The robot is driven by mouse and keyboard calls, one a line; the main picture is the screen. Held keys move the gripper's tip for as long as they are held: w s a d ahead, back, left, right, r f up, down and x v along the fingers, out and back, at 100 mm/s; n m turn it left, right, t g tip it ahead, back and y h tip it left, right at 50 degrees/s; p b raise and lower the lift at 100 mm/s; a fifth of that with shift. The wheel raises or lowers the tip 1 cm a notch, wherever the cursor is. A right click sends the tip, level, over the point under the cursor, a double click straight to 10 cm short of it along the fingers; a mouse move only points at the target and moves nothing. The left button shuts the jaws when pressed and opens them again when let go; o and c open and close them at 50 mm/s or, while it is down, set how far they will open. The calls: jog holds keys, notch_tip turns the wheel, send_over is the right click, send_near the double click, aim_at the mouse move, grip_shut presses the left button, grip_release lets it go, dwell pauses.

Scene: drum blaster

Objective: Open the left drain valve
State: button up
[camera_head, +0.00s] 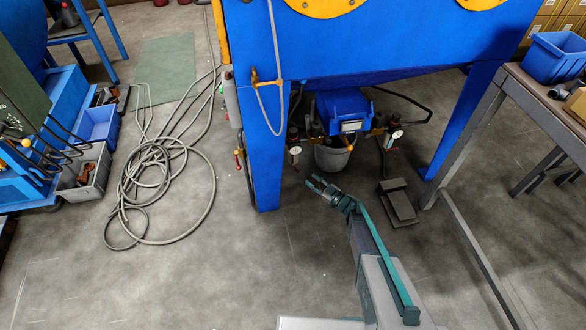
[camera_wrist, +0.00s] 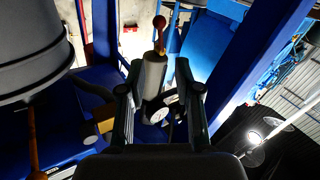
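The left filter unit (camera_head: 293,140) hangs under the blue cabinet, beside its front leg, with a round gauge (camera_head: 295,151). In the wrist view a pale cylindrical bowl (camera_wrist: 153,75) carries a small red-tipped valve lever (camera_wrist: 159,22) at its far end, which looks like the left drain valve. My gripper (camera_head: 318,183) is low under the cabinet front, to the right of the left unit. In the wrist view my gripper (camera_wrist: 160,80) is open, with the bowl showing between its fingers. No contact can be made out. The right filter unit (camera_head: 393,134) hangs further right.
A foot pedal (camera_head: 398,203) lies to the right. The blue front leg (camera_head: 263,165) is close on the left. Floor in front is clear.

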aim_at(296, 169)
jog(key=b+x, duration=0.2)
jog(key=x, duration=0.9)
jog(key=shift+s+b, duration=0.1)
jog(key=shift+b, duration=0.3)
jog(key=shift+c, duration=0.3)
grip_shut()
